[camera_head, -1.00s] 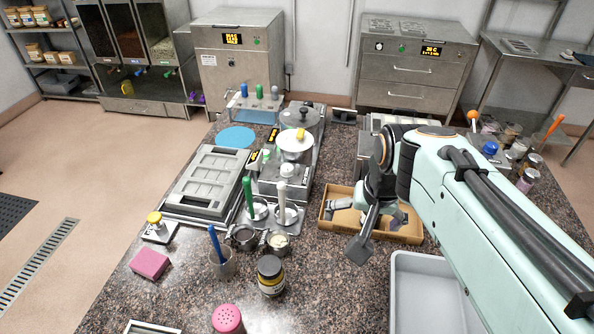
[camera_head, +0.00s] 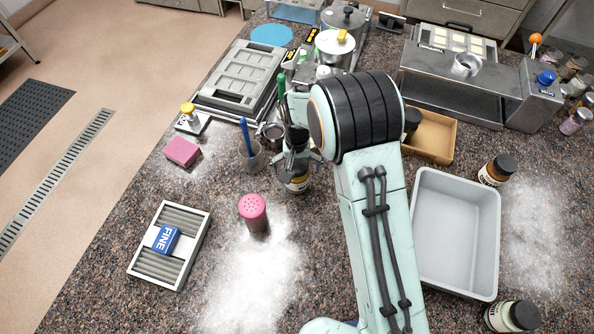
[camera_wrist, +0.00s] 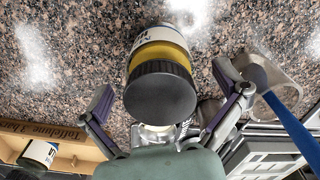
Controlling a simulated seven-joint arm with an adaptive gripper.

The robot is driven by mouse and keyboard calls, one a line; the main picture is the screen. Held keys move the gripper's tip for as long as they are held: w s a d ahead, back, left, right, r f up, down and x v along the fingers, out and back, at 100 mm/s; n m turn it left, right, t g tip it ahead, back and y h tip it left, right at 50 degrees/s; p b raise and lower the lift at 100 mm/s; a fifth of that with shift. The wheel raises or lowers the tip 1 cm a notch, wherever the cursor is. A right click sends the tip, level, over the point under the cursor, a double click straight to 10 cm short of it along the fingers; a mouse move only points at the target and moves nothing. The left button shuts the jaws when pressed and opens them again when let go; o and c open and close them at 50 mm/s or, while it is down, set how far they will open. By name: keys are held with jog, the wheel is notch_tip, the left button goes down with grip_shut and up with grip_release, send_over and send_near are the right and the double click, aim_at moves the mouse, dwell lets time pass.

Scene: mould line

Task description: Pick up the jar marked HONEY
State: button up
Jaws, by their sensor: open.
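A jar with a black lid and yellow contents (camera_head: 297,185) stands on the speckled counter. In the wrist view its yellow body (camera_wrist: 165,50) and dark lid fill the middle, and part of a white label shows. I cannot read the word HONEY on it. My gripper (camera_head: 297,160) is over this jar and hides much of it in the head view. In the wrist view my gripper (camera_wrist: 164,78) is open, with one finger on each side of the jar and visible gaps between them.
A pink shaker (camera_head: 253,212) is in front. A wooden box (camera_head: 440,138) and grey tray (camera_head: 425,180) lie right. Other dark-lidded jars stand beside the tray (camera_head: 496,169) and at lower right (camera_head: 513,317).

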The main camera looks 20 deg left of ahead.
jog(key=shift+f, duration=0.2)
jog(key=c, duration=1.3)
